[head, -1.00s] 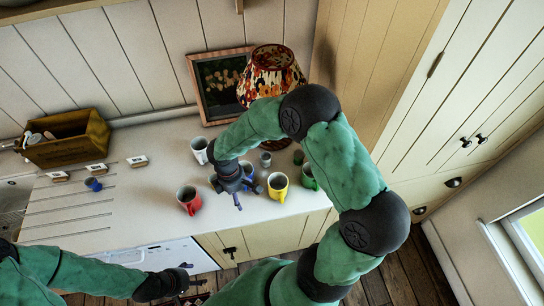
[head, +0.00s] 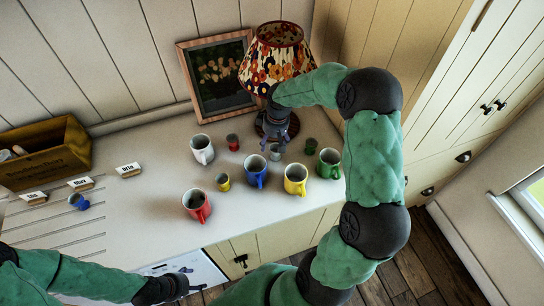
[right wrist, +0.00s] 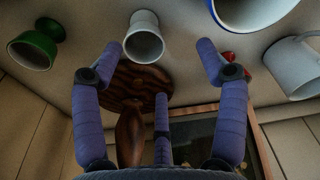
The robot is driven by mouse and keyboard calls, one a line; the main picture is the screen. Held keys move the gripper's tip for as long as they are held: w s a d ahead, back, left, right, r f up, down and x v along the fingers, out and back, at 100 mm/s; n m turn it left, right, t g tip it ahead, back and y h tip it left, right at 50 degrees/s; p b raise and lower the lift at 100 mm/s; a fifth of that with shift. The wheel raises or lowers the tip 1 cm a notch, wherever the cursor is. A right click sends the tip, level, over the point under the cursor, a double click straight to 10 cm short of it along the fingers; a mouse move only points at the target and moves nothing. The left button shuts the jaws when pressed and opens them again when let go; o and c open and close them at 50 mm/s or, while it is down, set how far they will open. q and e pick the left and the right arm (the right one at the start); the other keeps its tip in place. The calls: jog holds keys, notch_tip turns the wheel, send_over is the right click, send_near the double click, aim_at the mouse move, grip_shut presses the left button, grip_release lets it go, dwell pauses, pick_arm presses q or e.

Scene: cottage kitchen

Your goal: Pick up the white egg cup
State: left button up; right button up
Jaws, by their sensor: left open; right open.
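The white egg cup (head: 275,152) stands on the counter between the blue mug and the lamp. In the right wrist view the white egg cup (right wrist: 145,38) shows at the top, just beyond the fingers and between their lines, untouched. My right gripper (head: 272,137) is open and empty, just behind the egg cup, by the lamp foot. Its spread fingers also show in the right wrist view (right wrist: 158,68). My left gripper (head: 186,286) is open, low at the counter's front edge, far from the cup.
A green egg cup (head: 310,146), red egg cup (head: 233,142) and yellow egg cup (head: 223,182) stand around it. White (head: 202,149), red (head: 197,205), blue (head: 255,172), yellow (head: 295,179) and green (head: 329,163) mugs are close. The lamp (head: 275,55) stands behind.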

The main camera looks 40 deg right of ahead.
aim_at(275, 150)
jog(key=shift+s+d, duration=0.35)
jog(key=shift+d, duration=0.35)
jog(key=shift+s+d+f, duration=0.15)
jog(key=shift+s+d, duration=0.05)
jog(key=shift+d, duration=0.05)
jog(key=f, duration=0.3)
jog(key=w+f, duration=0.1)
jog(key=f, duration=0.3)
jog(key=shift+w+a+f, duration=0.15)
jog(key=shift+w, duration=0.05)
jog(key=c, duration=1.3)
